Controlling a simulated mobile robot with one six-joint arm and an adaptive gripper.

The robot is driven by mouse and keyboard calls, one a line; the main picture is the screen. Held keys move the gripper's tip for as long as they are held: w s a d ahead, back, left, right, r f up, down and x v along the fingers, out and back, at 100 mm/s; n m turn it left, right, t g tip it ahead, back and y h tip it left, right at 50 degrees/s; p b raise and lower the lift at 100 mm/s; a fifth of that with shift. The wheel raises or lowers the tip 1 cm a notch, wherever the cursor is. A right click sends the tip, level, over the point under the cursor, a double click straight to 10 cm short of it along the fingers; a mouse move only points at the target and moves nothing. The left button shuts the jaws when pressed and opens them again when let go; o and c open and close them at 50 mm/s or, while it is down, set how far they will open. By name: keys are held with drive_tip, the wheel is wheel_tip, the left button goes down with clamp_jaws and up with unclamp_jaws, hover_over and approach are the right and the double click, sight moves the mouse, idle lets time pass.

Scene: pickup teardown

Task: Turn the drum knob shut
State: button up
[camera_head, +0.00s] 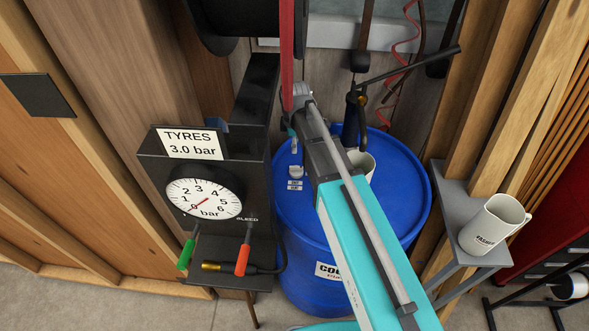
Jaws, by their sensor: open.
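The blue drum (400,205) stands on the floor in the middle of the view, with a white label low on its side. A small pale grey fitting (295,172) sits at the left of its lid, above two tiny label plates too small to read. This looks like the knob, but I cannot tell how far it is turned. My teal arm reaches up from the bottom edge across the drum and hides part of its lid.
A white mug (490,226) rests on a grey shelf (450,195) to the right. Another white cup (366,160) and black pump-like parts (352,115) are at the lid's back.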

sight(295, 167)
drive_tip(key=shift+f+b, duration=5.3)
drive_tip(key=shift+f, duration=0.35)
clamp_jaws()
